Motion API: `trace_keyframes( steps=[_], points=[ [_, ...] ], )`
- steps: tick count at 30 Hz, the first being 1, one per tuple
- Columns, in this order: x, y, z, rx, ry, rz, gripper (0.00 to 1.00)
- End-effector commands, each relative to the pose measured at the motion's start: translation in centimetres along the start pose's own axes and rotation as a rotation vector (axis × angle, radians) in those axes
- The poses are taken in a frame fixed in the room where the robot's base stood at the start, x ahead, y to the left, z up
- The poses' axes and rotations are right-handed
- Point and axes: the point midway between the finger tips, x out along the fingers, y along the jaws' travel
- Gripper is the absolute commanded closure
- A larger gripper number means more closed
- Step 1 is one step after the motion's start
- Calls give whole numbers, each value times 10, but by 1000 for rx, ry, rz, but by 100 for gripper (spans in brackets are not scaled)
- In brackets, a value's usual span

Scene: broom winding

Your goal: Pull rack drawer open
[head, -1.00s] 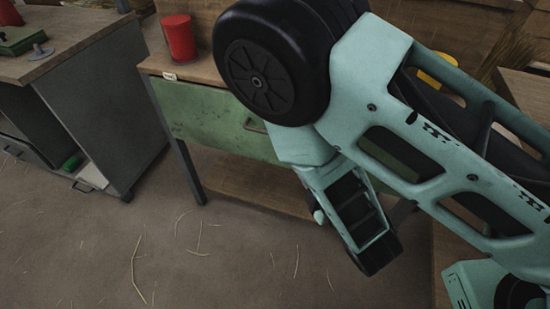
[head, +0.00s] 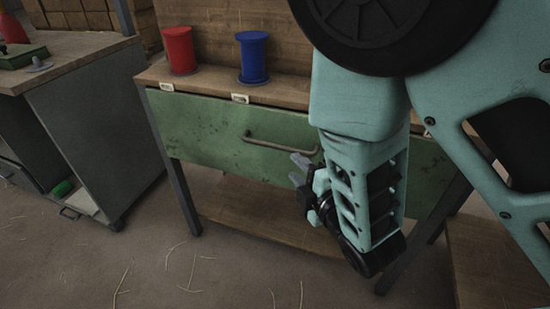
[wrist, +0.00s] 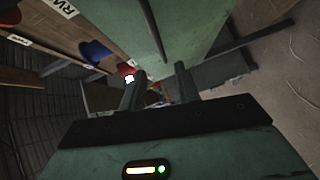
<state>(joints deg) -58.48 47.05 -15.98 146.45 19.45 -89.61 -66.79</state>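The rack drawer (head: 215,140) has a wide green front under the wooden rack top and looks closed. Its grey bar handle (head: 280,145) runs across the front. In the wrist view the drawer front (wrist: 195,25) is at the top, with the handle (wrist: 153,30) as a dark bar crossing it. My gripper (head: 298,170) is just below the handle's right part in the head view, its two fingers apart and empty. In the wrist view my gripper (wrist: 160,72) has the handle's lower end showing between its fingers. I cannot tell any contact. My arm hides the drawer's right part.
A red spool (head: 179,50) and a blue spool (head: 252,57) stand on the rack top. A grey cabinet (head: 95,120) stands at the left. A wooden lower shelf (head: 255,215) lies under the drawer. The floor in front is open, with scattered straw.

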Motion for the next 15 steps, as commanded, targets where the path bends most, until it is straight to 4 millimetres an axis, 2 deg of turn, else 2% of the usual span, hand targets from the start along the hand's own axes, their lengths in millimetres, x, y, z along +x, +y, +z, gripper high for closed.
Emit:
trace_keyframes(
  steps=[9,15],
  points=[
    [66,0,0,0,0,3,67],
    [99,-1,0,0,0,0,67]
  ],
)
